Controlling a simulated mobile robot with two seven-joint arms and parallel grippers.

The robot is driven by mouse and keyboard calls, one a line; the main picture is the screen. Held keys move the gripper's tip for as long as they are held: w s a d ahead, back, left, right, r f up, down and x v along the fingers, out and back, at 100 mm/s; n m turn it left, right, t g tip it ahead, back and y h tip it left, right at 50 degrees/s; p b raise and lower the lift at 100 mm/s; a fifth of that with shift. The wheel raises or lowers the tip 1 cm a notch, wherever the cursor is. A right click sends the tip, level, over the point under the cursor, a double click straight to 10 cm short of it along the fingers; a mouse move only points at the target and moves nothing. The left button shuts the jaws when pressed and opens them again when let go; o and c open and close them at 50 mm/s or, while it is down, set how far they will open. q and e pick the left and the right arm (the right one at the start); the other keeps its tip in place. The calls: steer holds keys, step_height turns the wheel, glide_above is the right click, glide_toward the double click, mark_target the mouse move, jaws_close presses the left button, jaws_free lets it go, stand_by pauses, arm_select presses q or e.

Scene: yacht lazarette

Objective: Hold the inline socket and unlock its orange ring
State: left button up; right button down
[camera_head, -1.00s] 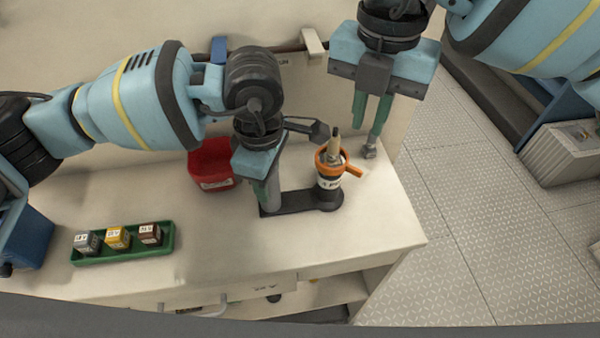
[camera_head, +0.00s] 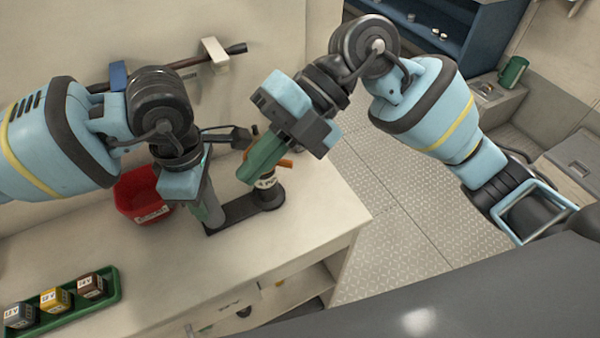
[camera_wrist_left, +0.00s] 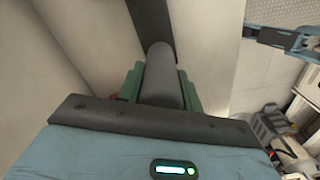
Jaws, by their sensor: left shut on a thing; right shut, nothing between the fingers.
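The inline socket (camera_head: 270,196) stands upright as a black cylinder with a white label, at the right end of a flat black bar (camera_head: 238,210) on the bench. Its orange ring (camera_head: 285,163) is at the top, with most of it hidden behind my right gripper. My left gripper (camera_head: 206,208) is shut on the grey upright handle at the bar's left end; the handle (camera_wrist_left: 162,78) shows between the green fingers in the left wrist view. My right gripper (camera_head: 249,174) is shut and empty, tilted, its green fingers overlapping the ring's left side. I cannot tell whether they touch it.
A red bin (camera_head: 140,196) stands behind and left of my left gripper. A green tray (camera_head: 108,291) with three small labelled blocks lies at the bench's front left. A dark rail runs along the back wall. The bench front between tray and bar is clear.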

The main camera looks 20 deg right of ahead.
arm_select(q)
steer(key=shift+r, duration=0.1)
steer(key=shift+s, duration=0.1)
arm_select(e)
steer(key=s+d+f+m+t+y, duration=0.1)
steer(key=d+f+t+y, duration=0.2)
steer(key=d, duration=0.4)
steer(key=s+d+f+m+t+y, duration=0.2)
steer(key=d+f+t+y, duration=0.2)
steer(key=d, duration=0.3)
steer(key=shift+f+m+t, duration=0.3)
steer(key=shift+f+t, duration=0.2)
steer(key=shift+f, duration=0.15)
steer(key=x, duration=1)
steer(key=shift+w+d, duration=0.55)
steer(key=shift+w, duration=0.3)
steer(key=shift+w+d, duration=0.55)
steer(key=shift+w, duration=0.35)
